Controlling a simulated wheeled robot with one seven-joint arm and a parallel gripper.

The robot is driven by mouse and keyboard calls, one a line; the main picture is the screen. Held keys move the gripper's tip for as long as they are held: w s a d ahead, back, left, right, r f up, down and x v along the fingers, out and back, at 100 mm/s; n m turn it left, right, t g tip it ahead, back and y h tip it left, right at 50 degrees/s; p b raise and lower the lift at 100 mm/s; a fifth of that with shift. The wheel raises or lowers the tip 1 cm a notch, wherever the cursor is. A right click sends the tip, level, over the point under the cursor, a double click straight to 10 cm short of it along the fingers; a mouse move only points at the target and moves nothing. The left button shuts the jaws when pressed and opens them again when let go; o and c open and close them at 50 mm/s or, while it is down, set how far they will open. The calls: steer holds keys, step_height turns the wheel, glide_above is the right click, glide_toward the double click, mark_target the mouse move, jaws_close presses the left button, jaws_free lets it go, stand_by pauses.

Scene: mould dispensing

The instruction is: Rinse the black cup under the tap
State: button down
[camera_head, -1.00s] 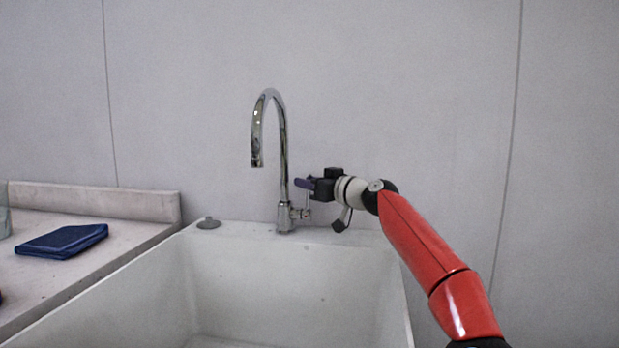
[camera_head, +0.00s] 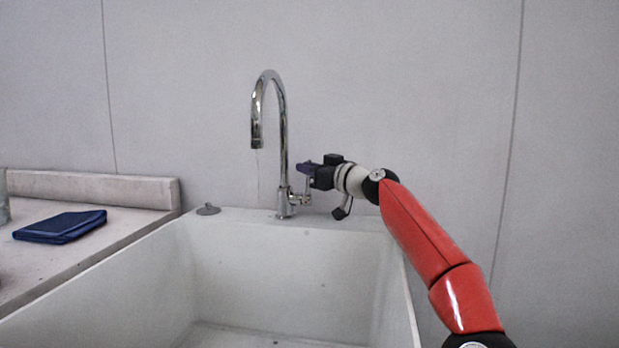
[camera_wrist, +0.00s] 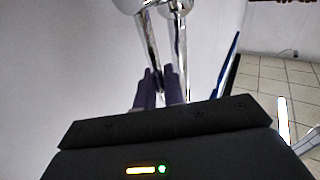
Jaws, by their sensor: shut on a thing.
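The chrome tap (camera_head: 283,140) stands at the back rim of the white sink (camera_head: 270,265), its spout arching over the basin to the left. A faint thin line, perhaps water, shows below the spout. My gripper (camera_head: 306,168) is to the right of the tap post, at its upright lever (camera_head: 308,187). In the wrist view, the dark purple fingers (camera_wrist: 160,88) are shut on the thin chrome lever beside the tap post (camera_wrist: 149,50). I cannot make out the black cup in either view.
A folded blue cloth (camera_head: 60,227) lies on the left counter (camera_head: 95,240). A grey round stopper-like piece (camera_head: 208,209) sits on the sink's back rim. A glass-like object is cut off at the left edge. The basin looks empty; the wall is close behind the tap.

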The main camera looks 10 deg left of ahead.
steer(key=shift+s, duration=0.1)
steer(key=c, duration=1.6)
jaws_free()
steer(key=shift+d, duration=0.1)
steer(key=shift+b+v, duration=2.8)
steer(key=shift+v, duration=1.05)
